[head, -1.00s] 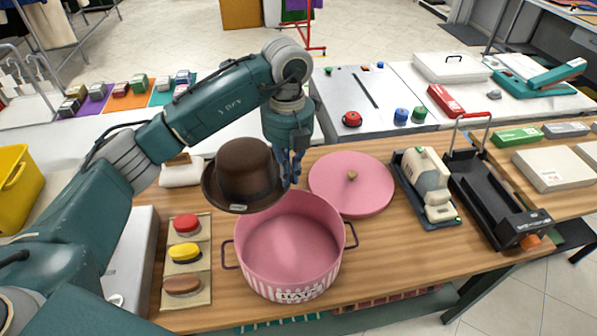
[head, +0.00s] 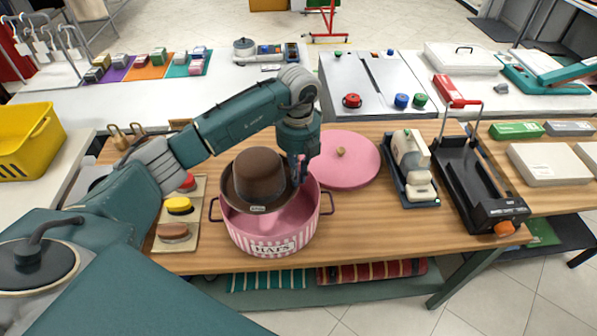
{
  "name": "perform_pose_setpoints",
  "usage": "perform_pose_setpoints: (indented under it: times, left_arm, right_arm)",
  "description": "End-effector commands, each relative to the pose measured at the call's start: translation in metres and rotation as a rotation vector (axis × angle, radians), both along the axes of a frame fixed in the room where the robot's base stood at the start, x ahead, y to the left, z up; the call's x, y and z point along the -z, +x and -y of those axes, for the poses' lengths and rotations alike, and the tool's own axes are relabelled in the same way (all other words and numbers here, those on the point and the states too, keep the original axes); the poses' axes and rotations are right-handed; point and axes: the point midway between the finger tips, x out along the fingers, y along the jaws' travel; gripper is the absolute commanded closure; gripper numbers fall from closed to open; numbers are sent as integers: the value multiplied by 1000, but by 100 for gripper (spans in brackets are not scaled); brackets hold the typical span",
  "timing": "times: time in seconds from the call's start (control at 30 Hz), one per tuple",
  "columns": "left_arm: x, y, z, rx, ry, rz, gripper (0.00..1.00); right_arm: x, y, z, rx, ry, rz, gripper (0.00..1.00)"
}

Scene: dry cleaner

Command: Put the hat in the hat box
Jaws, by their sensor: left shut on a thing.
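The brown hat (head: 259,172) with a dark band is held upright over the pink hat box. My left gripper (head: 298,172) is shut on the right side of its brim. The pink round hat box (head: 272,243), labelled "HATS", stands open on the wooden table with a dark handle on each side. The hat covers the back left of its opening; I cannot tell whether the brim is below the rim. The pink round lid (head: 346,160) with a small knob lies on the table behind and right of the box. My right gripper is not in view.
A board with colored brushes or pads (head: 180,232) lies left of the box. A cream device (head: 412,160) and a black tray with a handle (head: 474,185) stand to the right. A yellow basket (head: 30,145) is at far left. Bare table lies in front of the lid.

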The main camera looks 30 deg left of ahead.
Motion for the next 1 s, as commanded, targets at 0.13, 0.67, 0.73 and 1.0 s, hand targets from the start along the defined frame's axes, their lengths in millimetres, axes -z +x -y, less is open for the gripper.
perform_pose_setpoints:
  times: [0.13,0.67,0.73,1.0]
  left_arm:
    - [19,0,1,0,-2,-1,100]
    - [72,0,0,1,-1,0,100]
    - [79,0,1,1,0,-1,100]
    - [106,0,1,1,-1,0,100]
  right_arm:
    - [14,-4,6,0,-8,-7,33]
    - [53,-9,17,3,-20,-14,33]
    - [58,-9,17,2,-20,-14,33]
    - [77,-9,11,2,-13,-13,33]
